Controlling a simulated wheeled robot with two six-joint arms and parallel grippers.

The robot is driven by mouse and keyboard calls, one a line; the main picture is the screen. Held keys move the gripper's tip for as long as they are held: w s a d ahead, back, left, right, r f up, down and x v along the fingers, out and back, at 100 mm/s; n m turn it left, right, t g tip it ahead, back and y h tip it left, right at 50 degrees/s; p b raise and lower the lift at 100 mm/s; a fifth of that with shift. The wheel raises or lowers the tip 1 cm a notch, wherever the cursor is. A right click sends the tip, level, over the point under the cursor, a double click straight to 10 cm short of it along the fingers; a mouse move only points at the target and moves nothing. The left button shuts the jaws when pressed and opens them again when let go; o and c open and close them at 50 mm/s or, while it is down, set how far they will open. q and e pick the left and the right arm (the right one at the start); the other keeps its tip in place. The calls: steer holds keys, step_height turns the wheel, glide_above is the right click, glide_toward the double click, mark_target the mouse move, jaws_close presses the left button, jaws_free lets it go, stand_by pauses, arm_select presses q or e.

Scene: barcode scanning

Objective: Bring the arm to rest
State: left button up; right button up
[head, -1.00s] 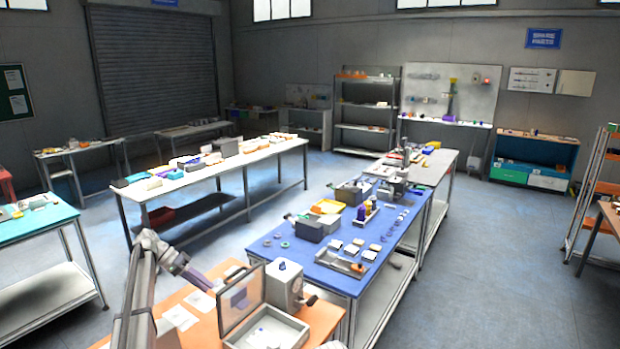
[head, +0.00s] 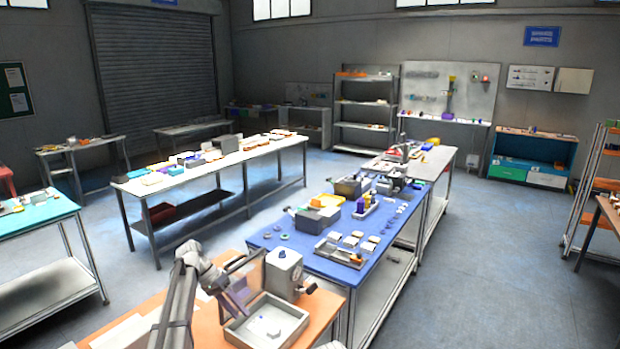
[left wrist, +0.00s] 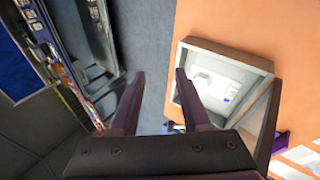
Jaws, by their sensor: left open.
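My left arm comes in from the lower left in the head view. The open box (left wrist: 195,52) is to the right of the fingers there, with small white items inside. My right gripper does not show.
A grey boxy device (head: 283,270) stands on the orange bench behind the box. A blue bench (head: 290,259) with trays and parts adjoins beyond. A long white bench (head: 137,187) stands further back. Flat white sheets lie on the orange bench's left.

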arm_select(q)
steer(key=s+d+f+y+b, duration=0.2)
steer(key=s+d+f, duration=0.3)
steer(key=s, duration=0.5)
steer(key=s+d+f+t+y+b, duration=0.1)
steer(key=s+d+f+y+b, duration=0.2)
steer(key=s, duration=0.8)
steer(key=s+d+f+y+b, duration=0.3)
steer(key=s+d+f+b, duration=0.3)
steer(key=s, duration=0.4)
steer(key=shift+s+d+f+n, duration=0.3)
steer(key=shift+s+d+f, duration=0.05)
steer(key=shift+d+f, duration=0.55)
steer(key=shift+d, duration=0.15)
